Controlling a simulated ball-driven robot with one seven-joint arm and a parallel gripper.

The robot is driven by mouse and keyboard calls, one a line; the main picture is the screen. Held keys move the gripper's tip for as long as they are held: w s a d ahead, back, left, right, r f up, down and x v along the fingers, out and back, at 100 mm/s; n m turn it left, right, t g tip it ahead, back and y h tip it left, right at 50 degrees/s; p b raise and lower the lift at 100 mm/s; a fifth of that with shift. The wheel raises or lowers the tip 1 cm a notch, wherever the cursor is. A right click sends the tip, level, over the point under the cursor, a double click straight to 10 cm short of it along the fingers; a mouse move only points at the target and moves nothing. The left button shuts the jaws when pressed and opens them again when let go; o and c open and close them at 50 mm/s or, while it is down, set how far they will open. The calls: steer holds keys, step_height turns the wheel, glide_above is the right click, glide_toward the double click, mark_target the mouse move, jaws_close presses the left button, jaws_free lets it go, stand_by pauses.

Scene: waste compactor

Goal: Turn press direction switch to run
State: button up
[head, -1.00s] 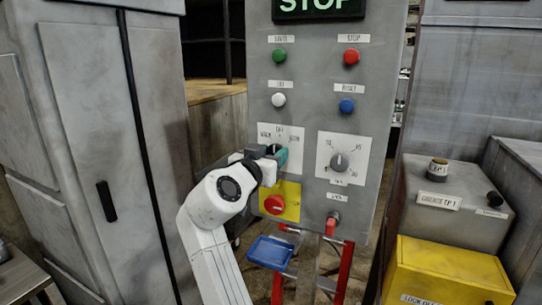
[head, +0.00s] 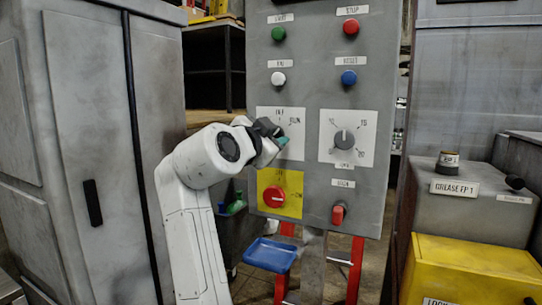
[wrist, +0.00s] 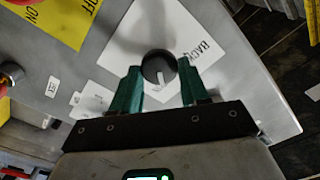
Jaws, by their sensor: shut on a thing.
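The press direction switch is a dark round knob (wrist: 154,66) on a white plate (head: 290,112) of the grey control panel (head: 310,60). In the head view the plate shows a mark at the top and RUN at upper right; its left part is behind my gripper (head: 277,140). The wrist view, turned round, shows the BACK label beside the knob. My gripper's green fingers (wrist: 161,80) are at the knob, one on each side, shut on it. I cannot tell for sure where the knob points.
A second dial (head: 344,139) sits right of the switch. A red knob on a yellow plate (head: 274,197) is just below, a red key switch (head: 339,213) lower right. Buttons are above. A grey cabinet (head: 95,150) stands left, a yellow box (head: 470,270) right.

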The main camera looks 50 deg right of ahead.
steer(key=shift+f+m+b, duration=0.1)
steer(key=shift+m+b, duration=0.9)
steer(key=shift+m, duration=0.1)
steer(key=shift+s, duration=0.1)
steer(key=o, duration=1)
steer(key=v, duration=1)
steer(key=shift+s+a+b, duration=0.1)
steer(key=shift+a+b, duration=0.3)
